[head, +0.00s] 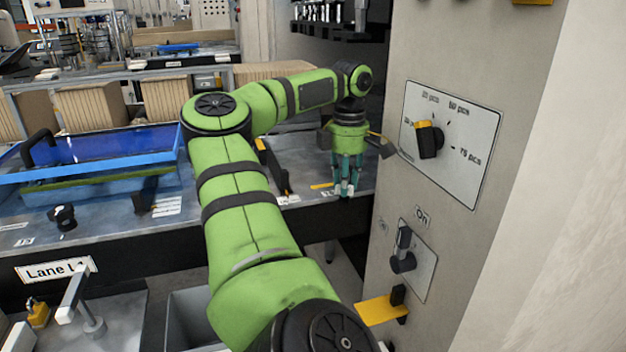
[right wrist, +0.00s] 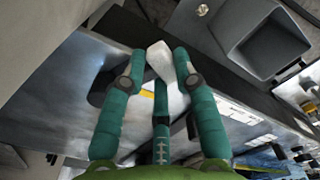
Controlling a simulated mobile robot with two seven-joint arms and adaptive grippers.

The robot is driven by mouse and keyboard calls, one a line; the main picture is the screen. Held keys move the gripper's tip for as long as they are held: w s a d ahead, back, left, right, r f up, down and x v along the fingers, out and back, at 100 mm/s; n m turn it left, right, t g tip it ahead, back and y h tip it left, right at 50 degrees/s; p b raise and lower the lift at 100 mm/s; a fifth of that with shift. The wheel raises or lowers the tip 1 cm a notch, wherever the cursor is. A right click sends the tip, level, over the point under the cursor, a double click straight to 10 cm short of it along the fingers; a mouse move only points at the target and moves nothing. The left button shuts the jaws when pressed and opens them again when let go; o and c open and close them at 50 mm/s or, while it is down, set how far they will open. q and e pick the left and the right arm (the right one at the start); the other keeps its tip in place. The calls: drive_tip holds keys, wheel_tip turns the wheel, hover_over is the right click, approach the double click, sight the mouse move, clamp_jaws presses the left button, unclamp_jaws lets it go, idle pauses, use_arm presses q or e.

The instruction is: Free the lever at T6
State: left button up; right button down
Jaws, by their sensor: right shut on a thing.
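My right gripper (head: 347,178) reaches down to the metal bench beside the grey cabinet, its teal fingers pointing downward. In the right wrist view the fingers (right wrist: 160,68) are shut on a pale grey, bar-like piece (right wrist: 160,60), which looks like a lever handle. Its lower part is partly hidden by the fingers. In the head view the gripper hides this piece. I cannot read a T6 label in either view. My left gripper is not in view.
The grey cabinet (head: 461,60) with a dial (head: 429,139) and an On switch (head: 403,250) stands close on the right. A blue tray (head: 100,150) lies on the bench at left. Near the Lane L1 sign (head: 55,270) are a pale lever (head: 73,295) and a yellow padlock (head: 38,314).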

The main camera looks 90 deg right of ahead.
drive_tip(key=c, duration=0.9)
unclamp_jaws()
drive_tip(key=shift+c, duration=0.2)
wheel_tip(320, 180, up, 12)
